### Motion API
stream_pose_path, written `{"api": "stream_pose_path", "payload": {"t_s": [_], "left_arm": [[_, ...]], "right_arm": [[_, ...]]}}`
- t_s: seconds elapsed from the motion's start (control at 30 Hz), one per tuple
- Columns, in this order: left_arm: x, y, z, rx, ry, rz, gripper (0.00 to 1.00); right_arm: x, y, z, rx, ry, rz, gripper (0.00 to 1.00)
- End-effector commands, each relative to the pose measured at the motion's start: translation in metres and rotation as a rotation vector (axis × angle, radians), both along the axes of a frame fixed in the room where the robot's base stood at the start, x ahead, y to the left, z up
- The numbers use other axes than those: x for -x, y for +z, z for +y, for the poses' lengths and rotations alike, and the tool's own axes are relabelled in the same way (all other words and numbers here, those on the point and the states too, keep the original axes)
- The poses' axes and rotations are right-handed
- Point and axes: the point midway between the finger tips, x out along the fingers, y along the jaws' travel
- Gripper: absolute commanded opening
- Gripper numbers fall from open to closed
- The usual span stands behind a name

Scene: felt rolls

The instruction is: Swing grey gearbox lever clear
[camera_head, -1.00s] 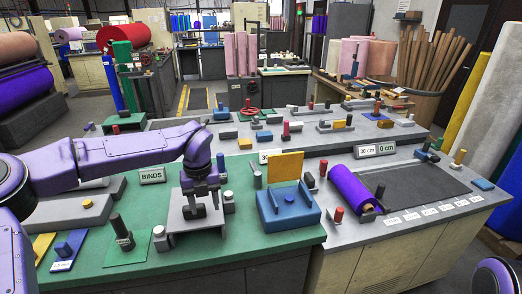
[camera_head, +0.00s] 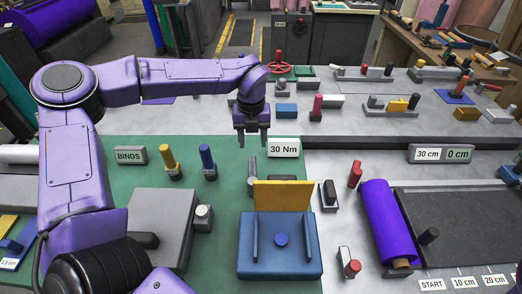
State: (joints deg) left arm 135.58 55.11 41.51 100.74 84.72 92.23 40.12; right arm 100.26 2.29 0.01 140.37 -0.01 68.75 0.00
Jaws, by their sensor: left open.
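My left gripper (camera_head: 252,142) is open, pointing down, with nothing between its fingers. It appears above the back edge of the green mat, left of the 30 Nm sign (camera_head: 284,147). A slim grey upright lever (camera_head: 252,172) stands below it in the picture, apart from the fingertips. A large grey block (camera_head: 165,215) lies on the mat to the left, with a dark horizontal handle (camera_head: 145,240) at its front and a white-topped knob (camera_head: 203,214) at its right. Which grey part is the gearbox lever, I cannot tell for certain. My right gripper is out of view.
A blue fixture (camera_head: 280,262) with a yellow plate (camera_head: 283,194) stands in front of the grey lever. Yellow (camera_head: 167,156) and blue (camera_head: 207,157) pegs stand near the BINDS sign (camera_head: 130,156). A purple roll (camera_head: 388,222) lies right. Bare green mat surrounds the pegs.

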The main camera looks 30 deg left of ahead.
Motion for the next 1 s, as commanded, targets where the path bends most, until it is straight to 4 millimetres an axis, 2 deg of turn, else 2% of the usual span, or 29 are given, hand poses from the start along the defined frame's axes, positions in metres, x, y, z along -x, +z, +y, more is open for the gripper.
{"api": "stream_pose_path", "payload": {"t_s": [0.2,0.4,0.53,0.73,0.77,0.9,1.0], "left_arm": [[-0.007,-0.051,0.001,-0.001,0.002,0.016,0.53],[-0.01,-0.086,0.001,-0.001,0.0,0.016,0.53],[-0.011,-0.094,0.001,-0.001,0.001,0.014,0.53],[-0.01,-0.094,0.001,0.0,0.001,0.014,0.53],[-0.01,-0.094,0.001,0.0,0.001,0.014,0.47],[-0.01,-0.094,0.001,0.0,0.001,0.014,0.01],[-0.01,-0.094,0.001,0.0,0.001,0.014,0.0]], "right_arm": [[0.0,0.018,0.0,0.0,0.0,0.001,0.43],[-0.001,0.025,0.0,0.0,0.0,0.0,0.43],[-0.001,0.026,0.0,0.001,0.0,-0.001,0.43],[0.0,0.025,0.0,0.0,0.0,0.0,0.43],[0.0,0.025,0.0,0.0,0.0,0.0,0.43],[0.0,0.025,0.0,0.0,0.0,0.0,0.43],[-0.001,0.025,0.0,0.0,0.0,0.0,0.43]]}}
